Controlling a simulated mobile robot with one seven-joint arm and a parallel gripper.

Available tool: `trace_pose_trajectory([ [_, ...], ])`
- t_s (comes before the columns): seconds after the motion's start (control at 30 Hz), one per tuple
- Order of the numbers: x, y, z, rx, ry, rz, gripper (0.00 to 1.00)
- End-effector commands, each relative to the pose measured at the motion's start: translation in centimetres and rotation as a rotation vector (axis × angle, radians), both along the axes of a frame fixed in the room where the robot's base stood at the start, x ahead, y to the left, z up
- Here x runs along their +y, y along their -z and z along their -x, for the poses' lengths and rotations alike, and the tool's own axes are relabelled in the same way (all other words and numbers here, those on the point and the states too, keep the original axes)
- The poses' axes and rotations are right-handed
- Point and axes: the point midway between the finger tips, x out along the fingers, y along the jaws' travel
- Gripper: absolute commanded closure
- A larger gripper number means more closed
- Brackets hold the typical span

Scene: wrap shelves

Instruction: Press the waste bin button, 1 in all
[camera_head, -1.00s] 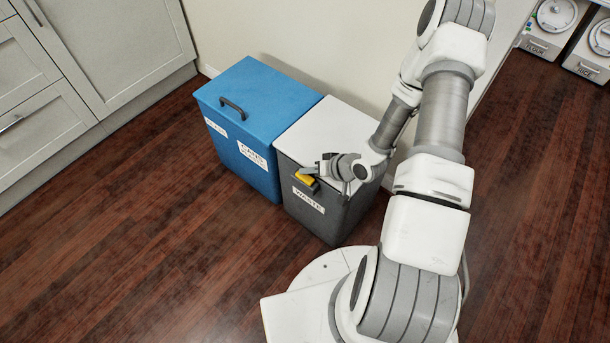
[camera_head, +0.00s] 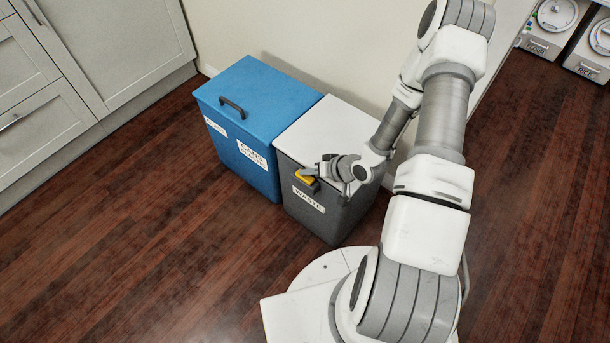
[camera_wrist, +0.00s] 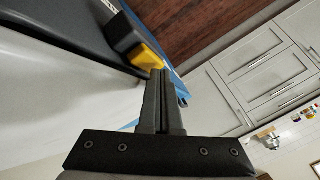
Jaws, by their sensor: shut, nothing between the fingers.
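The grey waste bin (camera_head: 317,214) has a white lid (camera_head: 325,128) and a "WASTE" label on its front. The yellow button (camera_head: 304,176) sits on a dark mount at the bin's top front edge; it also shows in the wrist view (camera_wrist: 149,57). My gripper (camera_head: 303,170) is shut and empty, with its fingertips right at the button. In the wrist view my gripper's fingers (camera_wrist: 160,75) point up the picture and their tips overlap the button's lower edge. I cannot tell whether they touch it or press it in. The lid looks closed.
A blue bin (camera_head: 258,105) with a dark handle and a "CANS" label stands directly left of the waste bin. Cabinets (camera_head: 90,60) stand at the upper left, and a wall is behind the bins. The wooden floor in front is clear.

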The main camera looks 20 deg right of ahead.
Motion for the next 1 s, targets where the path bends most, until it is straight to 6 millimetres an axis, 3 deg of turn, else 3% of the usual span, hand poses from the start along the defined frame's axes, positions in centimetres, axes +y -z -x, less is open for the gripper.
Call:
trace_pose_trajectory([
  [1.0, -0.03, 0.85, -0.02, 0.000, 0.000, 0.001, 1.00],
])
